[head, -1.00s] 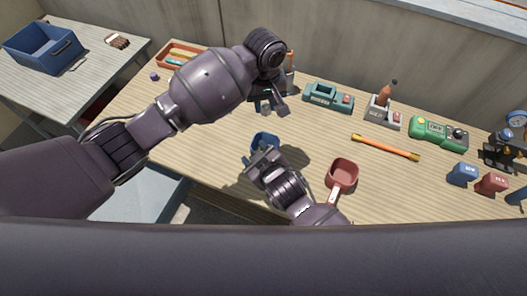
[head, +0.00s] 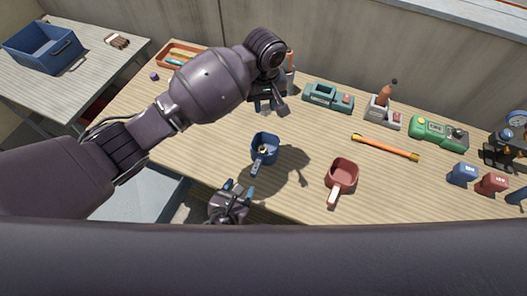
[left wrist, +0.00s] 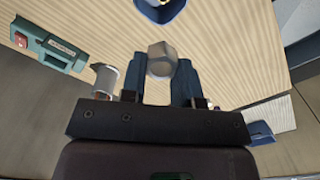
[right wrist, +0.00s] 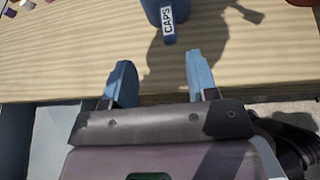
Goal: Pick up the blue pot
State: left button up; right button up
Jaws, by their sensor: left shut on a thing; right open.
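The blue pot (head: 264,140) stands on the wooden bench with its handle towards me; something small and pale shows inside it. In the right wrist view the pot (right wrist: 154,10) is at the top, its handle labelled CAPS. My right gripper (head: 237,188) is open and empty at the bench's front edge, apart from the pot; its spread blue fingers (right wrist: 160,65) point towards the handle. My left gripper (head: 268,104) is beyond the pot, partly hidden by its own arm. In the left wrist view it is shut on a grey hex-headed piece (left wrist: 162,58), and the pot (left wrist: 160,10) is cut off at the top.
A red pot (head: 342,174) stands right of the blue pot. An orange rod (head: 385,147) lies further right. A teal device (head: 328,97) and a green device (head: 438,133) stand along the back. A blue crate (head: 44,47) is on the side table.

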aim_at(256, 167)
jog(key=shift+n, duration=0.3)
jog(key=x, duration=0.6)
jog(key=shift+d, duration=0.2)
jog(key=shift+d+x, duration=0.15)
jog(key=shift+x, duration=1.3)
jog(key=shift+d+x, duration=0.15)
jog(key=shift+x, duration=1.35)
jog(key=shift+s+f, duration=0.15)
jog(key=shift+c, duration=0.4)
grip_shut()
